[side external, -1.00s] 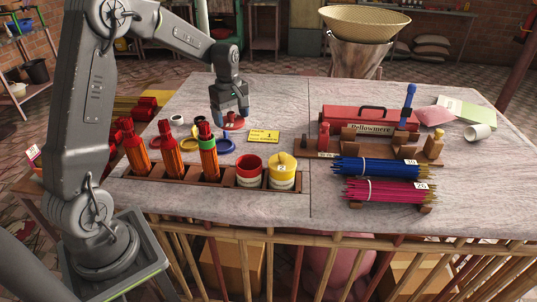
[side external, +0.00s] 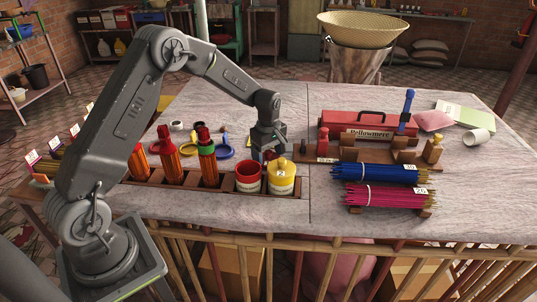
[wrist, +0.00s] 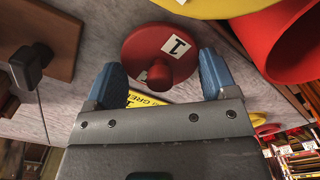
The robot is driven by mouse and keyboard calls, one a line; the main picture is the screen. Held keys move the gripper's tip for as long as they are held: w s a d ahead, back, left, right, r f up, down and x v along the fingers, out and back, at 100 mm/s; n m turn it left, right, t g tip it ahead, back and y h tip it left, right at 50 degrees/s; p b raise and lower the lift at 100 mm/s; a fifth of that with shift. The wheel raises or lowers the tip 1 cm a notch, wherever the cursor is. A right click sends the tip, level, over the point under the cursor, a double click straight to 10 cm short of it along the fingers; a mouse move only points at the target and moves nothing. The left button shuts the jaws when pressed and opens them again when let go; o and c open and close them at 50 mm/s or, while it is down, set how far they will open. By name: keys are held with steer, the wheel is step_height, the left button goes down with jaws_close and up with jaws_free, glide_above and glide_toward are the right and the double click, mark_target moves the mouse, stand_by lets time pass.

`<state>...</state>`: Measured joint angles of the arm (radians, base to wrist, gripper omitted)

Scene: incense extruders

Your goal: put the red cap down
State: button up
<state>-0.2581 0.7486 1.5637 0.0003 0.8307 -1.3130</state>
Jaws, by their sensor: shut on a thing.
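The red cap (wrist: 140,45) is a round red disc with a knob and a white label reading 1. The red canister looks open at the top. The yellow canister has a yellow lid labelled 2. I cannot tell whether the cap touches the table.
A wooden rack (side external: 224,186) holds the canisters and several orange extruders (side external: 172,165). A yellow card (wrist: 143,100) lies behind my gripper. Coloured rings lie behind the extruders. A red toolbox (side external: 368,123), a wooden stand and blue and pink stick bundles (side external: 380,172) stand to the right.

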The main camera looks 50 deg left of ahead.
steer(key=shift+f, duration=0.25)
steer(key=o, duration=0.8)
steer(key=shift+f, duration=0.15)
